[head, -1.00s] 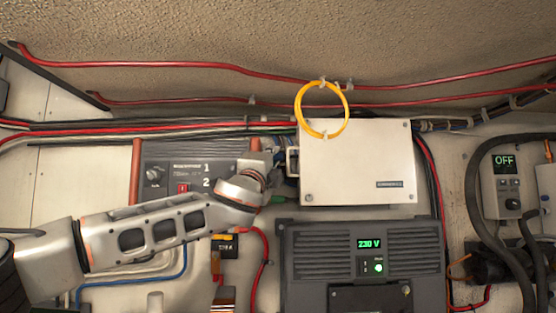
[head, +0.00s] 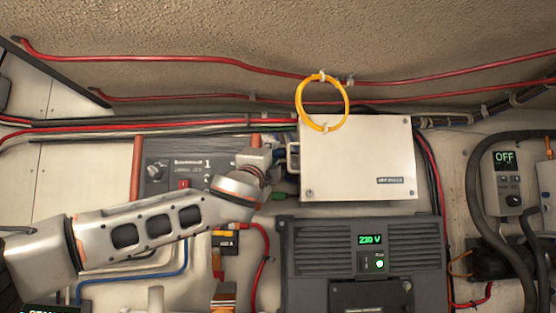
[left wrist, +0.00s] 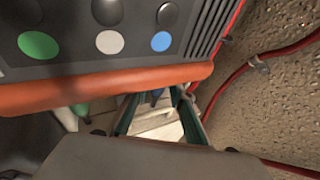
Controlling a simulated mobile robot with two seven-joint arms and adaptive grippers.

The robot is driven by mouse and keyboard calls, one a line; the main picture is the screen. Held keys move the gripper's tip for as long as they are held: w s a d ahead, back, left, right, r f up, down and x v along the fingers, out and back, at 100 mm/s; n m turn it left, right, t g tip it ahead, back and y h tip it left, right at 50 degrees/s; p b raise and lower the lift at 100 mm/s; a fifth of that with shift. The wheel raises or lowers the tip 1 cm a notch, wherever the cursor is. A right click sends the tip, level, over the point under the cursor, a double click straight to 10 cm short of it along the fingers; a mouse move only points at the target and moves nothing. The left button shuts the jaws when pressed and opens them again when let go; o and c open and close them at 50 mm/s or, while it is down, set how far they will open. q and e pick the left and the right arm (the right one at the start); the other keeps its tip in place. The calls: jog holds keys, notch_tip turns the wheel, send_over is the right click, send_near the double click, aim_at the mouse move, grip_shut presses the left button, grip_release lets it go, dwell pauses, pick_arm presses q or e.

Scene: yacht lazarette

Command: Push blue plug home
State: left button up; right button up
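The blue plug (left wrist: 156,96) shows only as a small blue piece between the far ends of my fingers in the left wrist view. Its seating cannot be judged. In the head view my left gripper (head: 281,160) is at the left side of the white box (head: 357,160), by its connectors, and largely hidden by my wrist. In the left wrist view its two fingers (left wrist: 156,104) stand apart, with pale surface and the blue piece between them; no contact is clear. A green plug (head: 282,195) sits just below the gripper. My right gripper is out of view.
A grey panel with orange-red side bars (head: 139,165) is behind my left arm; one bar (left wrist: 110,84) crosses close in the left wrist view. A dark unit reading 230 V (head: 320,250) is below the box. A yellow cable loop (head: 346,103) hangs over the box's upper left.

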pick_arm(q)
jog(key=s+a+b, duration=0.2)
jog(key=s+b, duration=0.1)
jog(key=s, duration=0.3)
jog(key=shift+s+a+r+y+b, duration=0.25)
jog(key=shift+s+r+y+b, duration=0.05)
jog(key=shift+r+b, duration=0.1)
dwell(0.3)
jog(key=shift+d+f, duration=0.1)
